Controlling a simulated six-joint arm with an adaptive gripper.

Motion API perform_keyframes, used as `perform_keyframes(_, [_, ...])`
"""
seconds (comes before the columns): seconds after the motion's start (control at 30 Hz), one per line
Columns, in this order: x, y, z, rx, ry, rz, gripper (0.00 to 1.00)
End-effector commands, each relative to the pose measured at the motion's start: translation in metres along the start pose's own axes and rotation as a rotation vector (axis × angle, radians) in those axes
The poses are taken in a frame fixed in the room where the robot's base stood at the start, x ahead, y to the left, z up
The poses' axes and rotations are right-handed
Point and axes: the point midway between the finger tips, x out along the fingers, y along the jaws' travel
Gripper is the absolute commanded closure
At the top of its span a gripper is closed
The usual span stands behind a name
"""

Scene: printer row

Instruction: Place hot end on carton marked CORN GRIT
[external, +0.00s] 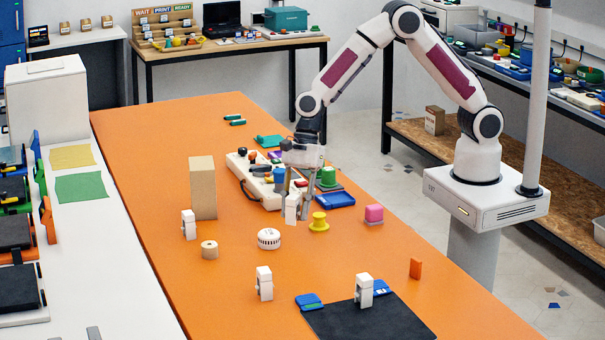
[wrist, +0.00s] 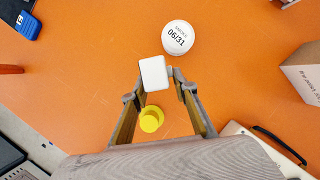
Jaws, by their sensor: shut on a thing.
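My gripper (external: 299,196) is shut on a white, block-topped piece (external: 292,208), which I take to be the hot end. In the wrist view the piece's white top (wrist: 153,73) shows between my fingertips (wrist: 158,92). Its lower part is mostly hidden, and I cannot tell whether it clears the table. A tall brown carton (external: 203,175) stands upright on the orange table, left of my gripper. The carton is partly seen at the right edge of the wrist view (wrist: 304,75). I cannot read CORN GRIT on it.
A white round disc (external: 269,239) and a yellow flanged piece (external: 319,222) are close to my gripper. A small carton (external: 434,120) sits on a shelf.

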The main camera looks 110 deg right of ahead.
Motion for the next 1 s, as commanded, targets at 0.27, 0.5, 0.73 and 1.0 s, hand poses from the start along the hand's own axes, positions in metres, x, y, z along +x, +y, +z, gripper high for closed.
perform_keyframes(0.27, [0.008, 0.0, -0.003, 0.0, -0.001, 0.0, 0.94])
perform_keyframes(0.5, [0.01, 0.0, -0.004, 0.0, 0.0, 0.0, 0.94])
perform_keyframes(0.73, [0.029, 0.001, -0.012, 0.002, 0.001, 0.002, 0.94])
perform_keyframes(1.0, [0.043, 0.0, -0.018, 0.0, 0.0, -0.001, 0.94])
